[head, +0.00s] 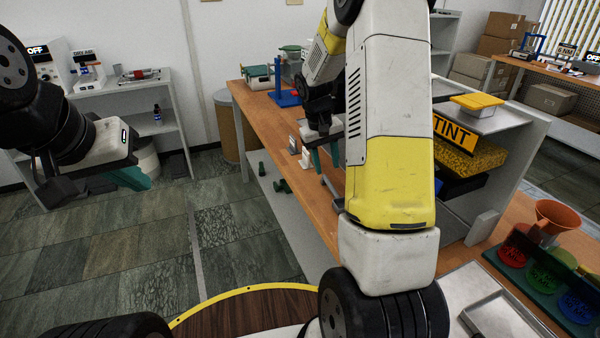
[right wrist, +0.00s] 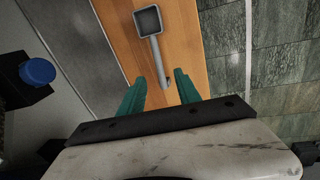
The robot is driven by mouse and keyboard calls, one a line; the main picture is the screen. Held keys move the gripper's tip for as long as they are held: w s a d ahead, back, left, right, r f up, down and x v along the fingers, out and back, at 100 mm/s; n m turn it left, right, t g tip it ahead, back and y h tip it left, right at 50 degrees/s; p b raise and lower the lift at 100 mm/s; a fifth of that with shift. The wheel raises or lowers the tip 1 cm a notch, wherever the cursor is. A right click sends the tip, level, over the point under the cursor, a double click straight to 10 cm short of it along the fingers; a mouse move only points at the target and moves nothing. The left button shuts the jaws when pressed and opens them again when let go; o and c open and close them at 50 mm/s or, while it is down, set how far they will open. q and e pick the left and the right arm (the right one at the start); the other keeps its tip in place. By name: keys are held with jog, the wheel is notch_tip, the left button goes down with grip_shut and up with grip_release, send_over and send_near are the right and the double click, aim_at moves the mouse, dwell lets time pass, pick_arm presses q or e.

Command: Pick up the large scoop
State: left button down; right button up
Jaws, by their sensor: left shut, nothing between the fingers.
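A grey scoop with a square pan (right wrist: 148,21) and a straight handle lies on the wooden bench top in the right wrist view. It is the only scoop I can make out clearly; in the head view my right arm hides much of that area. My right gripper (right wrist: 160,82) is open, with its two green fingers apart. The handle's end shows between the fingertips, not clasped. My left gripper (head: 130,178) is shut and empty, held out over the floor at the left, far from the bench.
The wooden bench (head: 300,205) runs away from me. A shelf with a yellow-lidded tub (head: 477,102) and TINT box (head: 455,132) stands right of my right arm. An orange funnel (head: 556,215) and coloured containers are at the right. In the right wrist view a blue-capped object (right wrist: 38,71) stands left.

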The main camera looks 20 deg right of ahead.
aim_at(329, 183)
jog(key=f, duration=0.2)
jog(key=d+f, duration=0.1)
jog(key=f, duration=0.4)
jog(key=shift+w+d+f, duration=0.35)
jog(key=shift+w+f, duration=0.05)
grip_shut()
